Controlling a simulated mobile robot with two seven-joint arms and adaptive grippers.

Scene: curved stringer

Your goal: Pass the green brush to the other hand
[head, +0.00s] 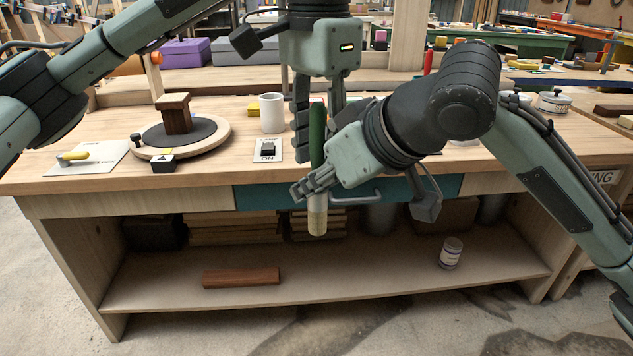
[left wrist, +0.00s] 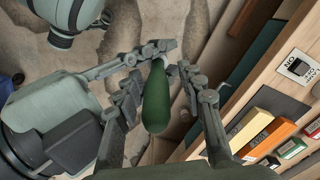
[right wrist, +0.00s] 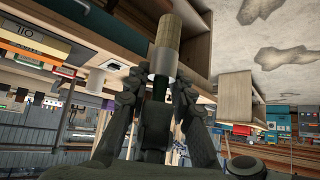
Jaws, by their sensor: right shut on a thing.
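The green brush (head: 317,135) is upright in front of the bench, with its dark green handle up and its pale bristle end (head: 317,218) down. My right gripper (head: 312,186) is shut on its lower part. In the right wrist view the brush's pale end (right wrist: 166,45) sticks out beyond the fingers (right wrist: 158,92). My left gripper (head: 318,128) points down from above with its fingers on either side of the handle. In the left wrist view the green handle (left wrist: 156,98) stands between the spread fingers (left wrist: 176,62), with a gap on the right.
The workbench (head: 90,186) stands behind the grippers. On it are a white mug (head: 272,112), a round turntable (head: 215,138) with a brown block (head: 174,113), and a switch plate (head: 268,150). The lower shelf holds a wood block (head: 241,277) and a can (head: 451,252).

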